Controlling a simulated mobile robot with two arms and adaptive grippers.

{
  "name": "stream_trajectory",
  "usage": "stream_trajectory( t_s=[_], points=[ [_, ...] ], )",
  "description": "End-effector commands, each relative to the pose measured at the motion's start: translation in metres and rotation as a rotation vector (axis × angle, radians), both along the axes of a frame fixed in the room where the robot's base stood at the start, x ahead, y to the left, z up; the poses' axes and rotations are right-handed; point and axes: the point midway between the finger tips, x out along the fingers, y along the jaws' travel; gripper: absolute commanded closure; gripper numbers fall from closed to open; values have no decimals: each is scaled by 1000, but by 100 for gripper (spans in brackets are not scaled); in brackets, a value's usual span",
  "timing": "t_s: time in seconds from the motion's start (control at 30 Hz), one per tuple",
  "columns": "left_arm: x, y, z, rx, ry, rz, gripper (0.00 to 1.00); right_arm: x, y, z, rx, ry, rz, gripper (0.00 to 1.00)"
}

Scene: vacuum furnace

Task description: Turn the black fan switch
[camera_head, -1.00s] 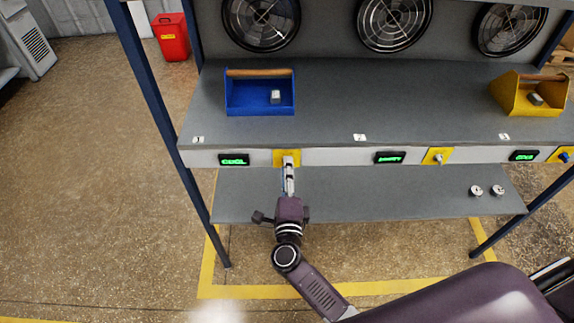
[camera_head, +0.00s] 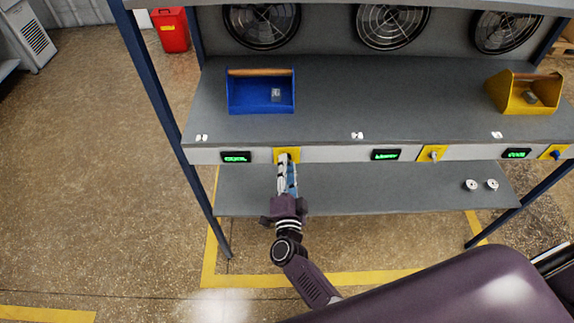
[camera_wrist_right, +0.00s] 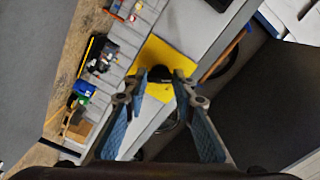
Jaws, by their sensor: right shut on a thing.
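The black fan switch (camera_wrist_right: 160,73) sits on a yellow plate (camera_wrist_right: 178,57) in the right wrist view, between my right fingertips. In the head view this yellow plate (camera_head: 293,150) is the leftmost one on the shelf's front edge, and my gripper hides most of the switch. My right gripper (camera_head: 287,160) reaches it from below and in front. It is shut on the switch, with one finger on each side. My left gripper is not in view.
A lit green display (camera_head: 236,157) is left of the plate. Other yellow plates with switches (camera_head: 432,153) lie to the right. A blue toolbox (camera_head: 260,105) and yellow toolbox (camera_head: 530,105) stand on the shelf below several fans (camera_head: 262,22). Two small white items (camera_head: 481,185) lie on the lower shelf.

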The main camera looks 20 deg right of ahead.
Motion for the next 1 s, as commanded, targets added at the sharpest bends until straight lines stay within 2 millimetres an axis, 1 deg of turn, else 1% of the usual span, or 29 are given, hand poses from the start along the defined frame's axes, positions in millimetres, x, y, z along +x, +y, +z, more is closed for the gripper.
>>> stream_trajectory(
  t_s=[0.47, 0.5, 0.63, 0.67, 1.0],
  points=[
    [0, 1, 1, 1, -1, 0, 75, -1, 0, -2, -16, 9, 2, 100],
    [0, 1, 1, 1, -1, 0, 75, -1, 0, -2, -16, 9, 2, 74],
    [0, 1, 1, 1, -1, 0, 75, -1, 0, -2, -15, 8, 2, 59],
    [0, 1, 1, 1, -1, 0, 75, -1, 0, -2, -15, 7, 1, 58],
    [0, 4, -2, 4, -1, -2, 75, 0, 0, -2, 14, -3, 1, 58]
  ],
)
